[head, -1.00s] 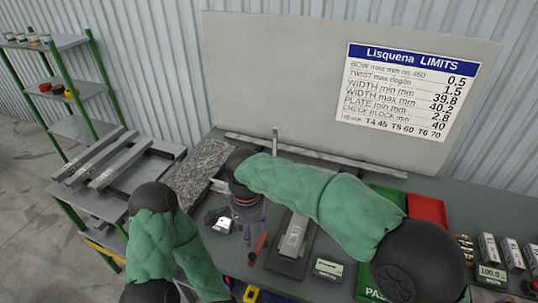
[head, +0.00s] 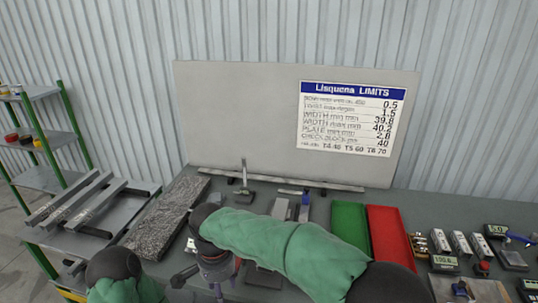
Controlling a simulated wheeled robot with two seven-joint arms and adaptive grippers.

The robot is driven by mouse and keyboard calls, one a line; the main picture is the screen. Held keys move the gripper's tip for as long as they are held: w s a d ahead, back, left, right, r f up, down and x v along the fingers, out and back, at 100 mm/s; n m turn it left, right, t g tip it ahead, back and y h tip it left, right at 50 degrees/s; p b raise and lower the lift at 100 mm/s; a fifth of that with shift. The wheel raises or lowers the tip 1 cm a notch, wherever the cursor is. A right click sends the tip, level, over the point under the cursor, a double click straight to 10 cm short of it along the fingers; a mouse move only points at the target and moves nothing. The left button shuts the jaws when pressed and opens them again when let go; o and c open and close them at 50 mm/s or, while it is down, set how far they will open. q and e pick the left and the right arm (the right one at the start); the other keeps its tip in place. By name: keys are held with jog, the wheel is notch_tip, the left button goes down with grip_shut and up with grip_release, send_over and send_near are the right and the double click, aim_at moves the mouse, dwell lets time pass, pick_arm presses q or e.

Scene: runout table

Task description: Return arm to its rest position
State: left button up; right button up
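My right arm, in a green sleeve, reaches across the table from the lower right in the head view. Its gripper (head: 203,284) hangs down over the grey table (head: 262,206) near the picture's bottom edge. Its fingers look spread apart, with nothing seen between them; the tips are partly cut off. My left arm, also green-sleeved, shows only at the lower left corner. My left gripper is outside the picture.
A dark stone slab (head: 165,216) lies left of my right wrist. A green tray (head: 350,229) and a red tray (head: 390,238) lie beyond the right forearm. Gauges and metal blocks stand at right. A shelf rack (head: 45,178) and a stand with metal bars (head: 75,202) are left.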

jog(key=d+f+n+g+y+b, duration=0.1)
jog(key=d+f, duration=0.4)
jog(key=f, duration=0.7)
jog(key=d+f+n+y+b, duration=0.15)
jog(key=d+f, duration=0.35)
jog(key=f, duration=0.8)
jog(key=s+d+f+t+y+b, duration=0.1)
jog(key=s+d+f, duration=1.1)
jog(key=s+f, duration=0.2)
notch_tip(320, 180, down, 2)
jog(key=shift+s+f+b, duration=0.1)
jog(key=shift+s+b, duration=0.1)
jog(key=shift+b, duration=0.15)
